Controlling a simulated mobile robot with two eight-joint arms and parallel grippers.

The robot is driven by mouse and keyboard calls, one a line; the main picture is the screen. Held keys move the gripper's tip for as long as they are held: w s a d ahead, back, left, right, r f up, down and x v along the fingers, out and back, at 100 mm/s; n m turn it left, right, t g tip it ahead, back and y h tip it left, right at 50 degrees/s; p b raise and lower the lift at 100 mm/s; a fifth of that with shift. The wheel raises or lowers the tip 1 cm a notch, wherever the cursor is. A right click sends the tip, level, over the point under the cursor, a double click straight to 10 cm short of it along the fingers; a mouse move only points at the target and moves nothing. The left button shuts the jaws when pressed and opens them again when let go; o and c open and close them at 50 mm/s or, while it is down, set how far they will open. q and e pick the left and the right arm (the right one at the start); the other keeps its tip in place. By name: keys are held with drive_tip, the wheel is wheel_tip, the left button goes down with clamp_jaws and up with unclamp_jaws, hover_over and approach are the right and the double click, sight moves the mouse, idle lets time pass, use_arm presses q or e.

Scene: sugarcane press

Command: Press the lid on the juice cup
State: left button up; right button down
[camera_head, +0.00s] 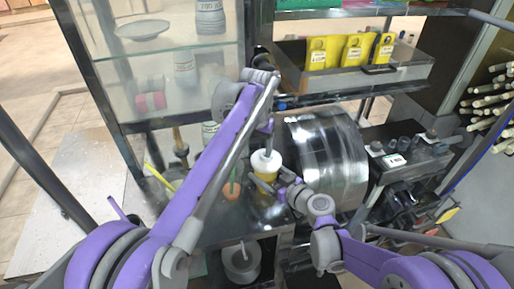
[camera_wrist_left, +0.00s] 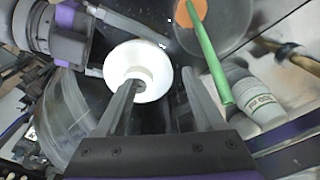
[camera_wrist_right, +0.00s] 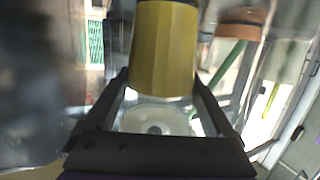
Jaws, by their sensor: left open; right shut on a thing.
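The juice cup (camera_head: 265,176) holds yellow juice and stands on the dark counter in the head view; its yellow side (camera_wrist_right: 165,50) fills the middle of the right wrist view. A white round lid (camera_head: 266,160) sits at the cup's top; it also shows in the left wrist view (camera_wrist_left: 152,78). Whether it is fully seated, I cannot tell. My left gripper (camera_head: 267,138) is open just above the lid, one finger over the lid's raised centre and the other beyond its edge (camera_wrist_left: 162,82). My right gripper (camera_head: 284,189) is shut on the cup from the side (camera_wrist_right: 160,80).
An orange-topped container (camera_head: 232,188) with a green straw (camera_wrist_left: 208,52) stands beside the cup. A white labelled bottle (camera_wrist_left: 258,98) is near it. A large shiny metal drum (camera_head: 325,160) stands close on the right. A glass cabinet (camera_head: 185,75) rises behind on the left.

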use_arm(q)
wheel_tip(320, 180, up, 12)
drive_tip(key=s, duration=0.1)
idle(0.4)
use_arm(e)
unclamp_jaws()
drive_tip(key=v, duration=1.1)
drive_tip(key=shift+w+r, duration=0.1)
